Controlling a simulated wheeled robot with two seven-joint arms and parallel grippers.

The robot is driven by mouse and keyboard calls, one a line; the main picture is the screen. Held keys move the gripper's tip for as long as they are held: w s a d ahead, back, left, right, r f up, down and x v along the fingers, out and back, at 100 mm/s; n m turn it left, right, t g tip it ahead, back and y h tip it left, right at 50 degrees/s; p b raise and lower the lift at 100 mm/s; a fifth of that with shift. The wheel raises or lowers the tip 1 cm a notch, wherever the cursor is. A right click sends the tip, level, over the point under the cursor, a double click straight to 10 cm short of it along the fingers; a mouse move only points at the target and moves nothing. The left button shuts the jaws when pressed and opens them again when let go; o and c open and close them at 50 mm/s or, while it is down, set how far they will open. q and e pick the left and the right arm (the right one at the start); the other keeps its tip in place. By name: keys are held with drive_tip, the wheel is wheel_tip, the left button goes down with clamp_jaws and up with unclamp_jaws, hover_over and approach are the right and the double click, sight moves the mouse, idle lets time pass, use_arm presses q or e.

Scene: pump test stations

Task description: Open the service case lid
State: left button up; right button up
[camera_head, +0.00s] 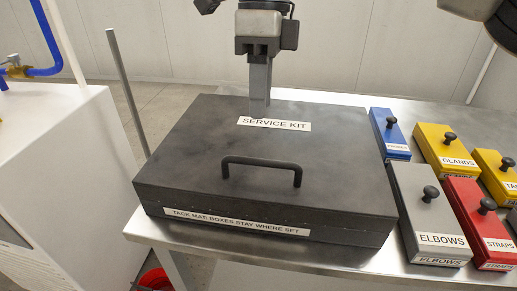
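The service case (190,145) is a large dark box lying flat on a metal table. Its lid is down and carries a "SERVICE KIT" label (274,124). A black bar handle (262,164) stands up from the lid towards the front. My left gripper is not in view.
Lidded boxes with black knobs stand right of the case: blue (388,130), yellow (440,145), grey (422,205) and red (475,215). A grey post (127,85) rises behind the case at left. A white cabinet (60,160) stands left, and a red bucket (155,280) below.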

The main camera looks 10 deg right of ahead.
drive_tip(key=f, duration=0.2)
drive_tip(key=s+f, duration=0.1)
drive_tip(key=f, duration=0.5)
drive_tip(key=shift+s+a+f+b, duration=0.15)
drive_tip(key=shift+s+a+b, duration=0.1)
drive_tip(key=shift+s+b, duration=0.05)
clamp_jaws()
